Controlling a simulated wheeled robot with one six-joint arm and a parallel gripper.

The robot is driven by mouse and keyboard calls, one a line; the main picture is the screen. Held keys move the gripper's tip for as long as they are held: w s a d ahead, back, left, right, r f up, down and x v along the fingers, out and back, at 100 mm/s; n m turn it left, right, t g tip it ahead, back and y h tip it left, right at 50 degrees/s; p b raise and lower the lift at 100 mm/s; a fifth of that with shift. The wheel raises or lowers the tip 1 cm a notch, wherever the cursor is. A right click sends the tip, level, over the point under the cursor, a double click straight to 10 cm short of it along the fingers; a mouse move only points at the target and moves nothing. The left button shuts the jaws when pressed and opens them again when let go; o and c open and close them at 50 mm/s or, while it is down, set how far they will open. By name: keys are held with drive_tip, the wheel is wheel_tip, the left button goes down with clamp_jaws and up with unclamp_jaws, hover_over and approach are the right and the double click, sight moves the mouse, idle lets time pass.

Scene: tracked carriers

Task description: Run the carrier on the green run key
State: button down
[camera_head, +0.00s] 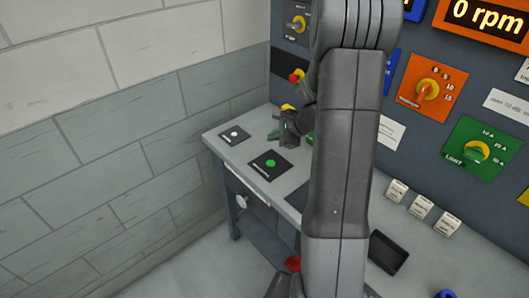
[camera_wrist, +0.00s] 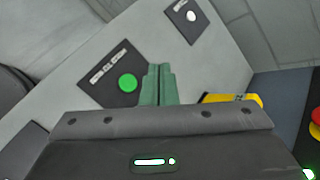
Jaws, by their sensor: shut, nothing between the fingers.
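A round green key (camera_head: 271,163) sits on a black plate with a small white label, on the grey bench top. It also shows in the wrist view (camera_wrist: 127,83), just left of my fingers. My gripper (camera_head: 273,135) has green fingers, closed together and empty. In the head view the fingertips are above the bench, beyond the green key and apart from it. In the wrist view the shut fingers (camera_wrist: 158,84) point over bare bench beside the plate. I cannot make out a carrier for certain.
A second black plate with a white button (camera_head: 234,134) lies near the bench's left end. A yellow piece (camera_wrist: 235,98) is right of my fingers. A panel with an orange dial (camera_head: 427,90) and a green dial (camera_head: 476,152) stands behind. My arm hides the bench middle.

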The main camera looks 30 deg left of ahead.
drive_tip(key=shift+s+d+r, duration=0.1)
idle(0.4)
drive_tip(key=b, duration=0.7)
approach(268, 161)
drive_tip(key=x, duration=0.3)
drive_tip(key=a+r+x, duration=0.1)
drive_tip(key=x, duration=0.1)
drive_tip(key=shift+f, duration=0.15)
idle(1.2)
drive_tip(key=shift+f+b, duration=0.4)
drive_tip(key=shift+b, duration=0.05)
drive_tip(key=shift+f+b, duration=0.45)
idle(3.7)
